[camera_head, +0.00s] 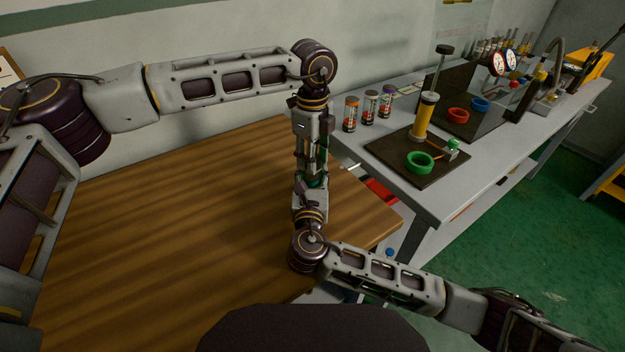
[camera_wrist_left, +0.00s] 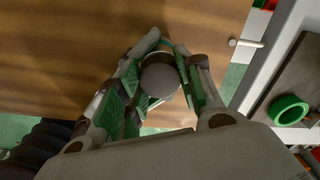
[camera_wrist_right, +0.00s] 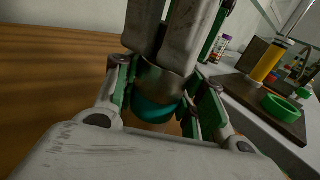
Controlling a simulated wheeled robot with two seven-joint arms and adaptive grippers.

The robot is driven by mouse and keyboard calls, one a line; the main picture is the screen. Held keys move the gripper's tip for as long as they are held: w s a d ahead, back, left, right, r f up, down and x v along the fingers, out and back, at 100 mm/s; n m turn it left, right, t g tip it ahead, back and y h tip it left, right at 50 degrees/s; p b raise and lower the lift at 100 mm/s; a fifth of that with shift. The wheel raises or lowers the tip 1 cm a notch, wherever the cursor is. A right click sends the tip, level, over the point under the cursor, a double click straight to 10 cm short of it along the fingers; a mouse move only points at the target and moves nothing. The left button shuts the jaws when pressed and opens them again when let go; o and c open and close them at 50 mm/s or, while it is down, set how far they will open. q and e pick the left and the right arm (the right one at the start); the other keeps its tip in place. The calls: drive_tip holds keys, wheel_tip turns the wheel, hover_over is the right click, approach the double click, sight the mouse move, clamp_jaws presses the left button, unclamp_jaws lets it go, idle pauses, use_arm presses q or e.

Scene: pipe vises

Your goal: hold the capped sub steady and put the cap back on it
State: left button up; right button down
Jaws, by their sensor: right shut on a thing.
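My left gripper (camera_head: 311,165) points down over the right end of the wooden table, and my right gripper (camera_head: 312,188) points up to meet it. Between the green-padded fingers of the right gripper, in the right wrist view, is a piece with a teal lower part (camera_wrist_right: 157,112) and a metal band (camera_wrist_right: 165,82) above it. I take this piece to be the sub; the right gripper is shut on it. The left gripper's fingers come down close around its upper end. The left wrist view shows a round grey end face (camera_wrist_left: 160,78) between them. Whether this is the cap, and whether the fingers press it, is unclear.
The wooden table (camera_head: 170,215) is bare to the left. Right of it stands a grey bench with a dark mat (camera_head: 385,150), a green ring (camera_head: 420,162), a yellow cylinder (camera_head: 424,115) and several small jars (camera_head: 369,107). A gap separates table and bench.

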use_arm(q)
drive_tip(key=c, duration=0.4)
drive_tip(key=shift+m, duration=2.2)
drive_tip(key=m, duration=0.4)
drive_tip(key=shift+m, duration=0.3)
drive_tip(key=m, duration=1.9)
drive_tip(key=shift+f, duration=0.1)
drive_tip(key=m, duration=0.4)
drive_tip(key=shift+m, duration=0.3)
drive_tip(key=m, duration=0.4)
drive_tip(key=shift+m, duration=0.4)
drive_tip(key=o, duration=1.1)
drive_tip(key=shift+o, duration=0.2)
